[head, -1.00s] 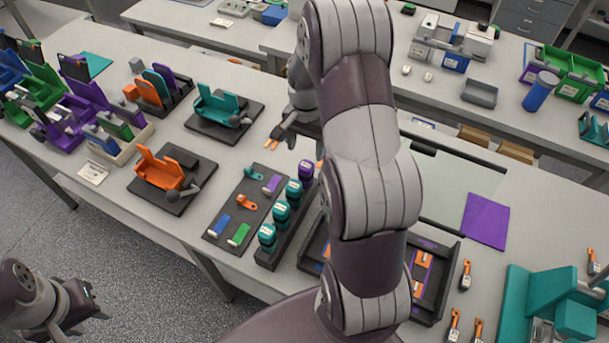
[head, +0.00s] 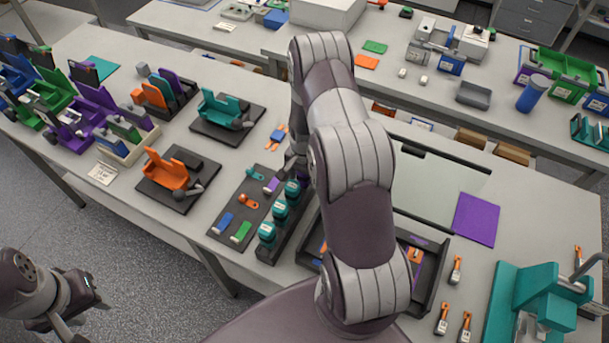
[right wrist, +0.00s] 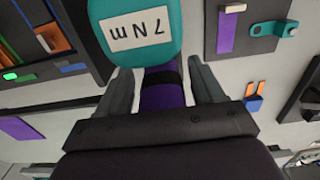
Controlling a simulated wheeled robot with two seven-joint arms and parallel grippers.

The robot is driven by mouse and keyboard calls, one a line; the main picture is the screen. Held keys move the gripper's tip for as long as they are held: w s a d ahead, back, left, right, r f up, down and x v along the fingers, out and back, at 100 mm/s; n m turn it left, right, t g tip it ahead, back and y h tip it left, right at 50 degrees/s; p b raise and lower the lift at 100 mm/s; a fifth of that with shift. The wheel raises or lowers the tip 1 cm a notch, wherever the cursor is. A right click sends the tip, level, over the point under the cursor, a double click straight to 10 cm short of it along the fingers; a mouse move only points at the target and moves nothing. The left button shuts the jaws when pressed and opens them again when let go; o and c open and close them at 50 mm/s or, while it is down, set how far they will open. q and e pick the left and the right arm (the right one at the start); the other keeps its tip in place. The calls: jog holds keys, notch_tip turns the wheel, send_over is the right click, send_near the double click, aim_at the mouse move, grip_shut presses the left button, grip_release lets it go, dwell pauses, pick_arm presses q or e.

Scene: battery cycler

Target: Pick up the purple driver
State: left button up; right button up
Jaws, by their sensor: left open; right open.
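The purple driver (right wrist: 162,97) stands between the two fingers of my right gripper (right wrist: 160,78) in the right wrist view, with a dark band around it. The fingers are open, with a small gap on each side of it. A teal driver (right wrist: 135,28) labelled "7 Nm" is just beyond it. In the head view the purple driver (head: 302,172) is mostly hidden by my right arm and gripper (head: 295,165), at the far end of a row of teal drivers (head: 280,210). My left gripper (head: 88,305) is open and empty, away from the table at lower left.
The dark driver rack (head: 286,236) stands beside a dark mat (head: 226,208) with small coloured parts. A dark tray (head: 432,290) lies to the right, partly behind my arm. An orange-and-blue piece (head: 277,135) lies behind the rack on bare table.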

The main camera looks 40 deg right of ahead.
jog(key=shift+w+f, duration=0.1)
jog(key=shift+w, duration=0.1)
grip_shut()
